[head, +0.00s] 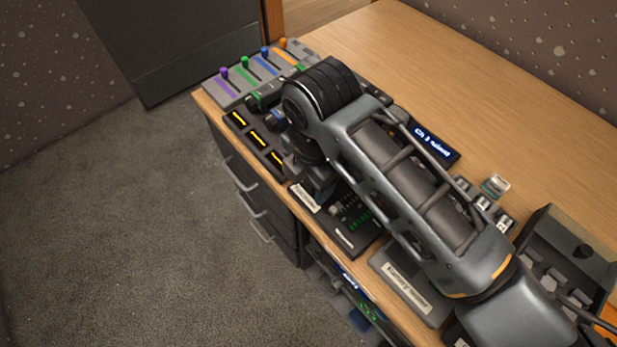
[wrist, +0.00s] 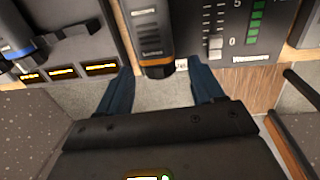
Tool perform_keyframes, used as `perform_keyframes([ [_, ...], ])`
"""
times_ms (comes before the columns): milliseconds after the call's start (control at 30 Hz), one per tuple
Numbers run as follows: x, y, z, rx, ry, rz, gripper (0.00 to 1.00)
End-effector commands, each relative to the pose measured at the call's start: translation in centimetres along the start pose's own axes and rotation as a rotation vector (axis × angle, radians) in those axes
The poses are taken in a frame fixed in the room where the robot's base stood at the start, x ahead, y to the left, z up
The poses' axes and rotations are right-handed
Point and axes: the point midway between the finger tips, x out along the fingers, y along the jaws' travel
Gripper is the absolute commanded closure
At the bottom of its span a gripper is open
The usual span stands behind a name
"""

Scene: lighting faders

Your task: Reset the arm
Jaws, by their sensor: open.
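A fader board (head: 262,65) with purple, green, blue and orange faders stands at the desk's far left end. A black box (head: 570,245) stands at the right. A small display (head: 434,143) and a clear block (head: 495,186) lie behind my arm. The back of the wooden desk (head: 450,70) is clear.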

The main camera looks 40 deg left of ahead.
Motion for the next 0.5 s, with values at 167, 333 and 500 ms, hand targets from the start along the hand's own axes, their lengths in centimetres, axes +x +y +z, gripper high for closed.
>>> perform_keyframes([
  [167, -3.0, 0.1, 0.1, -0.001, -0.002, 0.003, 0.33],
  [333, -5.4, 0.0, 0.0, -0.001, -0.001, 0.001, 0.33],
  [500, -6.6, 0.0, 0.0, 0.000, -0.001, 0.001, 0.33],
])
